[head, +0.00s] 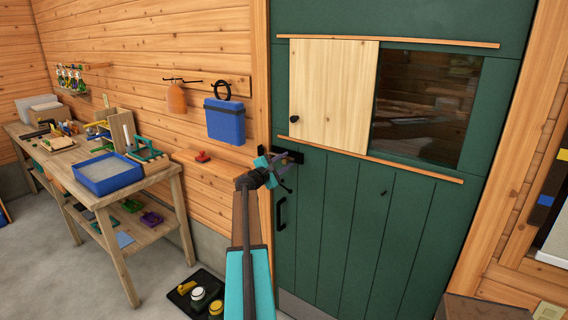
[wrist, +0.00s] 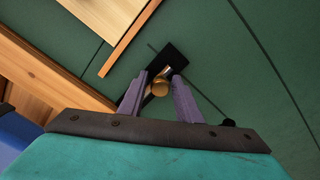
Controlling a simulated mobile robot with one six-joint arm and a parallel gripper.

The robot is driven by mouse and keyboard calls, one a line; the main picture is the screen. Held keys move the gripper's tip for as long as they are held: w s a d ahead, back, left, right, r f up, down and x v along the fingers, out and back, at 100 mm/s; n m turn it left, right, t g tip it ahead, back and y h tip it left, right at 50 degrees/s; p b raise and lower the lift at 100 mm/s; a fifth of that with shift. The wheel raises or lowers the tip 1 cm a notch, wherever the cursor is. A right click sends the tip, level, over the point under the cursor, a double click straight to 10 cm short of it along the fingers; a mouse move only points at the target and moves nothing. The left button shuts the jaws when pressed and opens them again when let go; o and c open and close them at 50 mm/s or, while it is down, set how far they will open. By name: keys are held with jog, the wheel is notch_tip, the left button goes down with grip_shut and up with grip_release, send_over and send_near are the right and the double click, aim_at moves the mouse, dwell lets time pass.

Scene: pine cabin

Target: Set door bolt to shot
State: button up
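The door bolt (head: 296,155) is a dark plate on the left edge of the green door (head: 345,220), just below the wooden rail, partly hidden by my gripper (head: 281,170) in the head view. In the wrist view the bolt's black plate (wrist: 177,57) carries a metal rod and a round brass knob (wrist: 160,88). My gripper (wrist: 161,76) has its two purple fingers apart, one on each side of the knob, with narrow gaps showing. I cannot tell whether the bolt is shot or drawn.
A black door handle (head: 280,213) is below the bolt. A sliding wooden panel (head: 331,95) half covers the door's window. A small shelf with a red item (head: 202,157) is left of the door. A workbench (head: 165,173) stands at left; a black tray (head: 183,298) with jars lies on the floor.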

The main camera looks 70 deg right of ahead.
grip_shut()
jog(key=shift+w+d+r+b, duration=0.1)
jog(key=shift+w+d+b, duration=0.15)
jog(key=shift+w, duration=0.5)
jog(key=shift+w+d+r+b, duration=0.1)
jog(key=shift+w+b, duration=0.25)
jog(key=shift+w, duration=0.35)
jog(key=shift+w+d+r+b, duration=0.1)
jog(key=shift+w+d+b, duration=0.15)
jog(key=shift+w, duration=0.5)
jog(key=shift+o, duration=1.6)
grip_release()
jog(key=shift+f, duration=0.15)
jog(key=shift+f, duration=0.1)
jog(key=b+v, duration=0.4)
jog(key=v, duration=0.9)
jog(key=shift+a, duration=0.4)
